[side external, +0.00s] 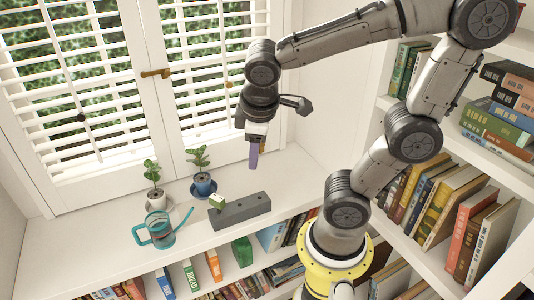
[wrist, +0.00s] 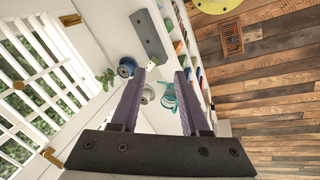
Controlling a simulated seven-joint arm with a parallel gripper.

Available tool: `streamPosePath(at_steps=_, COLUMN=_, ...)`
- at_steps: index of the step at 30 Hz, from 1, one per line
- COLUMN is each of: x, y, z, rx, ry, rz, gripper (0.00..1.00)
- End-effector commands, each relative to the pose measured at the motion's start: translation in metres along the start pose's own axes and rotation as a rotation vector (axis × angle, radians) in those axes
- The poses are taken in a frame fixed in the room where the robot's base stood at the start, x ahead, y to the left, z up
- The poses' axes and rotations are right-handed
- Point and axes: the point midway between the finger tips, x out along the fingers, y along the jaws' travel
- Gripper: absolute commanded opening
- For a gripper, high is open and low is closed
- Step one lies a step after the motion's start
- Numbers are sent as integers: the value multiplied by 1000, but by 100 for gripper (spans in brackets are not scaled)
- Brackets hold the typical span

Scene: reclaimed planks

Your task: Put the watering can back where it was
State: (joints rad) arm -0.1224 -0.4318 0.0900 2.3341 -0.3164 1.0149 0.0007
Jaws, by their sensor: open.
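The teal see-through watering can (side external: 160,231) stands upright on the white sill at the left, its spout pointing right. It also shows in the wrist view (wrist: 169,98), beyond and between my fingers. My gripper (side external: 254,156) is high above the sill, well right of the can and apart from it. In the wrist view my gripper (wrist: 163,75) has its two purple fingers spread with nothing between them. A plant in a white pot (side external: 156,199) stands just behind the can. A plant in a blue pot (side external: 203,186) stands further right, on a saucer.
A long grey block (side external: 240,210) lies on the sill right of the can, with a small green-and-white block (side external: 217,201) at its left end. Shuttered windows (side external: 65,90) rise behind the sill. Book shelves (side external: 450,190) stand at the right. The sill's right end is clear.

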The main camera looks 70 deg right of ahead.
Motion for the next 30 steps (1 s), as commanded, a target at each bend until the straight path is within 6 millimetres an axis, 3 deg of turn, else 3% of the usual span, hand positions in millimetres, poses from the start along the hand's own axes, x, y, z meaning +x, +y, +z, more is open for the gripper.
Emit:
streamPosePath(at_steps=3, x=-18, y=-15, z=16, rx=162, ry=157, rz=-92, gripper=45)
streamPosePath(at_steps=9, x=-35, y=-31, z=24, rx=306, ry=310, rz=-182, gripper=45)
streamPosePath(at_steps=30, x=-38, y=-34, z=25, rx=329, ry=336, rz=-199, gripper=45)
